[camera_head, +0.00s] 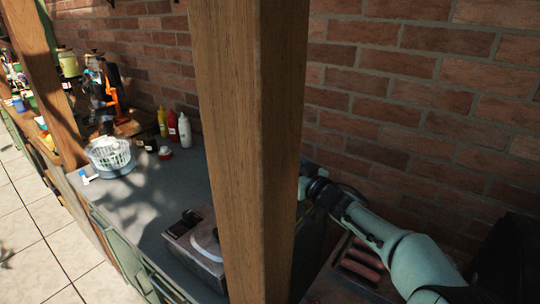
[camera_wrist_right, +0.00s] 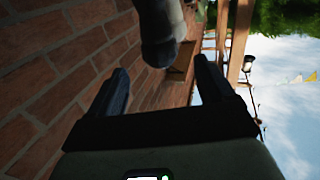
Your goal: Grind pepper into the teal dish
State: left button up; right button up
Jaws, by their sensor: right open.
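I cannot make out a pepper mill or a teal dish in either view; the wooden post hides part of the counter. In the head view my right arm comes in from the right, and its far end reaches the post's edge, with the gripper not clearly visible. In the right wrist view my right gripper (camera_wrist_right: 160,68) is open, with its two dark fingers apart. A dark grey rounded shape (camera_wrist_right: 160,35) shows beyond the fingers; I cannot tell what it is. My left gripper is not in view.
A thick wooden post (camera_head: 252,150) stands close in front. On the grey counter (camera_head: 150,215) are a white basket (camera_head: 110,153), a yellow bottle (camera_head: 162,121), a red bottle (camera_head: 173,127), a white bottle (camera_head: 184,131) and a grey box-like unit (camera_head: 195,245). A brick wall (camera_head: 400,90) stands behind.

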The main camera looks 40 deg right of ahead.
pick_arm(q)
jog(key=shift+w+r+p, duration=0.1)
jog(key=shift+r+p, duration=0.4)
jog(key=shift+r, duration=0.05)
pick_arm(e)
jog(key=w, duration=0.8)
jog(key=shift+d, duration=0.2)
jog(key=shift+c, duration=0.4)
